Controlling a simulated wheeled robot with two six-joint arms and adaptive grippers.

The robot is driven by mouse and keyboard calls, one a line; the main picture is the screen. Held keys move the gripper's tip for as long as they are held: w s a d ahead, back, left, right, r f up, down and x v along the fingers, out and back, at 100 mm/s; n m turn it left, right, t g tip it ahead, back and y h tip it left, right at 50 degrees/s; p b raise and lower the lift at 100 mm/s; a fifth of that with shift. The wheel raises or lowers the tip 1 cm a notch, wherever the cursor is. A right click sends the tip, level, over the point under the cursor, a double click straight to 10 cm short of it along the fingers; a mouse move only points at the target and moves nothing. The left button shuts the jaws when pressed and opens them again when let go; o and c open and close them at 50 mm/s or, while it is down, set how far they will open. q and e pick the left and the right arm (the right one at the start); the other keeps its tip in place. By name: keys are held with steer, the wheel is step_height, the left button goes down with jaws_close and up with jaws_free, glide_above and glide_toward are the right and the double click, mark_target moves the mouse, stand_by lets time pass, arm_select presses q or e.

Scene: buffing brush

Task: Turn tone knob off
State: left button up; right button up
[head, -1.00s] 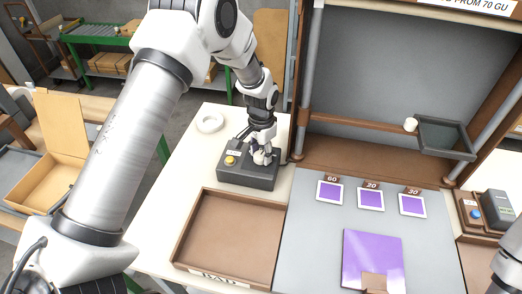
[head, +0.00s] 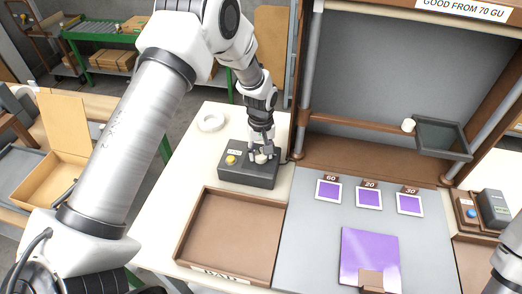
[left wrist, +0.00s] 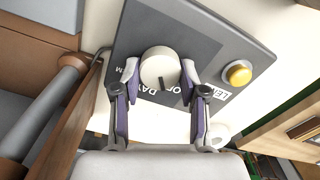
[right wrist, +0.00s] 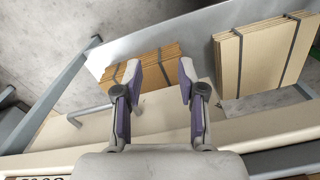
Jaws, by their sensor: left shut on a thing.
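The tone knob (left wrist: 158,66) is a round cream dial with a dark pointer line. It stands on a dark grey control box (head: 236,175) on the white table left of the booth. In the left wrist view the pointer line faces the gripper's palm. My left gripper (left wrist: 159,74) is shut on the knob, with one finger on each side. In the head view this gripper (head: 262,153) comes down on the box from above and partly hides the knob. My right gripper (right wrist: 160,72) is open and empty in the right wrist view.
A yellow button (left wrist: 238,73) sits on the same box. A brown tray marked BAD (head: 178,238) lies in front of it, and a white ring (head: 211,122) behind. A purple panel (head: 370,255) and three purple samples (head: 369,197) lie on the grey booth floor.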

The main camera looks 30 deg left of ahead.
mark_target(260, 153)
arm_select(q)
steer(key=shift+s+f+n, duration=0.15)
steer(key=shift+n, duration=1.25)
steer(key=o, duration=1.1)
steer(key=shift+o, duration=0.2)
steer(key=shift+a, duration=0.1)
step_height(260, 153, up, 12)
steer(key=shift+w, duration=0.2)
